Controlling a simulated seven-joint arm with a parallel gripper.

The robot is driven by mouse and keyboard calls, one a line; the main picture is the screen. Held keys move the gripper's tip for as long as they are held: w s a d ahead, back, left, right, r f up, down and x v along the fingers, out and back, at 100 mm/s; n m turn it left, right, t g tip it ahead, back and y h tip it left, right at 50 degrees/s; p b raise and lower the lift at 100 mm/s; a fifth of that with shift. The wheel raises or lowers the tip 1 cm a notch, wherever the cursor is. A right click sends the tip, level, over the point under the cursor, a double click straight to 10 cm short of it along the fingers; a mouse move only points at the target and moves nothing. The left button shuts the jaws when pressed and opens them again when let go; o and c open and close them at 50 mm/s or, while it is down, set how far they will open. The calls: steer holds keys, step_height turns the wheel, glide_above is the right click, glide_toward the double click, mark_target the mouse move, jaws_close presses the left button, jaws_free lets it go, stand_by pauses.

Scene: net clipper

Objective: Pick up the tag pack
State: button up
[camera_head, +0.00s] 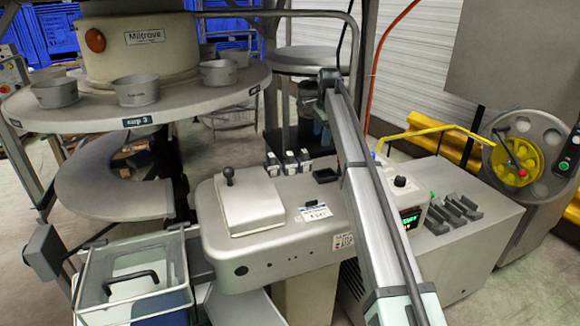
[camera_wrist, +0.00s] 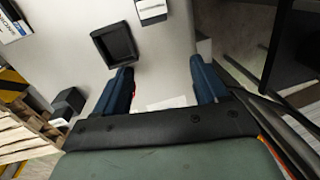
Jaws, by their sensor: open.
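No thing is clearly readable as the tag pack. Three small black-and-white packs, the middle one (camera_head: 290,161), stand in a row at the back of the grey machine top; one such pack (camera_wrist: 151,12) shows at the top edge of the wrist view. A flat white piece (camera_wrist: 168,103) lies between my fingers in the wrist view, partly hidden by the gripper body; I cannot tell what it is. My gripper (camera_head: 322,131) is open above the back of the machine, its blue fingers (camera_wrist: 163,85) apart with nothing visibly held.
An empty black tray (camera_head: 325,175) sits beside the packs; it also shows in the wrist view (camera_wrist: 115,44). A labelled card (camera_head: 315,212) stands near the front. A lever plate (camera_head: 250,205) is at left. Black slotted holders (camera_head: 455,212) are at right.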

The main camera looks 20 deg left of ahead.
steer(key=h, duration=0.1)
glide_toward(290, 154)
steer(key=shift+g, duration=0.4)
steer(key=f, duration=0.7)
steer(key=shift+a+f, duration=0.3)
steer(key=shift+f, duration=0.05)
steer(key=shift+w+d+f, duration=0.1)
steer(key=shift+w+f, duration=0.05)
steer(key=shift+f, duration=0.75)
steer(key=shift+w+d+f, duration=0.1)
steer(key=shift+w+f, duration=0.05)
steer(key=shift+f, duration=0.75)
steer(key=shift+w+f, duration=0.15)
steer(key=shift+f, duration=0.75)
steer(key=c, duration=1.1)
steer(key=shift+r, duration=0.1)
